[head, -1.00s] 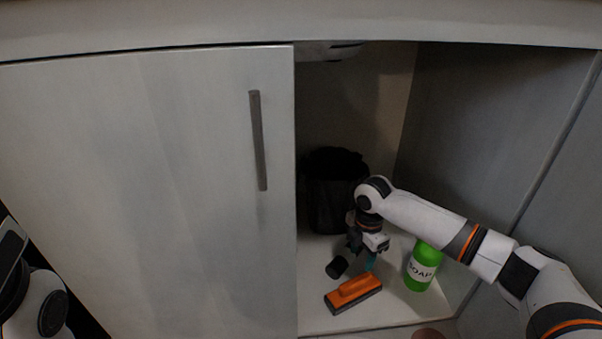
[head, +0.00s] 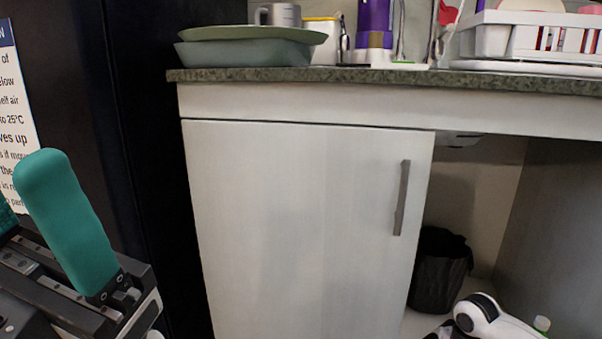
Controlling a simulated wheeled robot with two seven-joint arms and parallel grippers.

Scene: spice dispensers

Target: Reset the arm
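My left gripper (head: 22,190) is raised large and close at the lower left of the head view, with teal fingers. One finger stands up in full, and only a bit of the other shows at the left edge, with a gap between them. It looks open and holds nothing I can see. My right arm (head: 490,315) shows as a white link and rounded joint at the bottom right, in front of the open cupboard bay. Its gripper fingers are below the frame.
A closed white cupboard door (head: 310,230) with a grey handle (head: 401,198) fills the middle. A black bin (head: 438,270) stands in the open bay. Trays (head: 245,53) and a dish rack (head: 485,40) stand on the counter.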

